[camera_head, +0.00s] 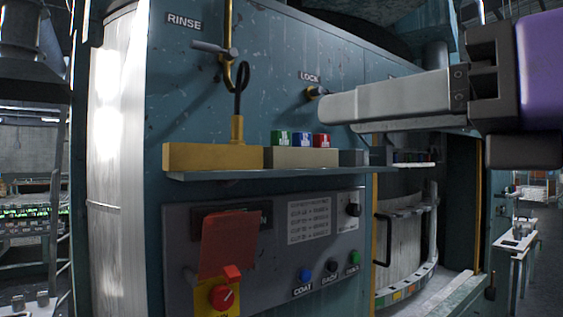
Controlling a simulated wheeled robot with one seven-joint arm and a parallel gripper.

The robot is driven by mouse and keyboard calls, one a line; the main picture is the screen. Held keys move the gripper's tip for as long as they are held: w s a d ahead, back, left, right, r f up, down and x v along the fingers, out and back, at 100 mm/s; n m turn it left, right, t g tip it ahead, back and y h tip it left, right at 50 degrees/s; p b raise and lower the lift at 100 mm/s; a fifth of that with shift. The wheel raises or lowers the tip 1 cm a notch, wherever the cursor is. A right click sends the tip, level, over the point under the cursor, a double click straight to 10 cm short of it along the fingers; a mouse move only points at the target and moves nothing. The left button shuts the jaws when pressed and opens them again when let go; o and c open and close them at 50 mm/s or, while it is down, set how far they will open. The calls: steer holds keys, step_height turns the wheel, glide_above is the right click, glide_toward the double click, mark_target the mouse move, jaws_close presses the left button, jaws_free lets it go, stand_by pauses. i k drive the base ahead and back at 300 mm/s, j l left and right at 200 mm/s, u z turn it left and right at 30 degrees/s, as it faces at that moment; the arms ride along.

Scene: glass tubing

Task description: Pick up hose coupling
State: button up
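I cannot tell for sure which thing is the hose coupling. A brass fitting (237,128) with a thin black looped line (240,85) stands upright at a yellow block (212,158) on the narrow shelf, left of my gripper. My gripper (325,108) reaches in from the right with its pale grey fingers pointing left. They overlap in the picture, so the gap between them does not show. I see nothing held at the tips. The tips appear above the shelf, just below the LOCK knob (317,92), apart from the brass fitting.
The shelf (300,172) also bears a beige block (300,157) with green, blue and red pieces. Below it is a control panel (330,255) with a raised red flap (229,243). A valve lever (215,49) and yellow pipe are on the teal wall under RINSE.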

mark_target(237, 121)
steer(key=z, duration=3.85)
steer(key=k+j+z, duration=0.25)
steer(key=k, duration=0.4)
steer(key=k+z, duration=0.25)
steer(key=k, duration=0.4)
steer(key=k+l+u, duration=0.15)
steer(key=k+u, duration=0.3)
steer(key=k, duration=0.15)
steer(key=k+u, duration=0.45)
steer(key=k, duration=0.15)
steer(key=k+j+u, duration=0.45)
steer(key=k, duration=0.15)
steer(key=k+u, duration=0.25)
steer(key=u, duration=0.15)
steer(key=k+u, duration=0.25)
steer(key=u, duration=0.15)
